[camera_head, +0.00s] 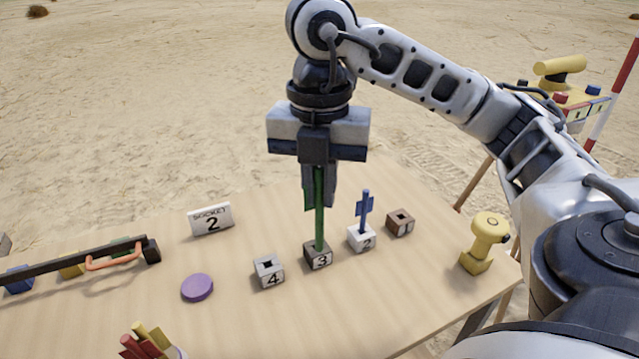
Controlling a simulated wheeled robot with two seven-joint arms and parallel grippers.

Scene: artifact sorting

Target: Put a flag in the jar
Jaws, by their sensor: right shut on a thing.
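My right gripper (318,180) points straight down over the table and is shut on the upper part of a green flag (320,222). The flag is upright, and its lower end is at the dark block numbered 3 (318,257); I cannot tell how deep it sits. A blue flag (365,210) stands in the white block numbered 2 (361,239), just right of it. Several red and yellow sticks (148,342) show at the bottom edge; whatever holds them is cut off, and no jar is clearly visible. My left gripper is out of view.
The block numbered 4 (269,271) and the brown block (400,222) have empty holes. A "SOCKET 2" sign (211,219), a purple disc (197,287), a dark rack with an orange handle (113,260) and a yellow stand (484,243) are on the table (330,320).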

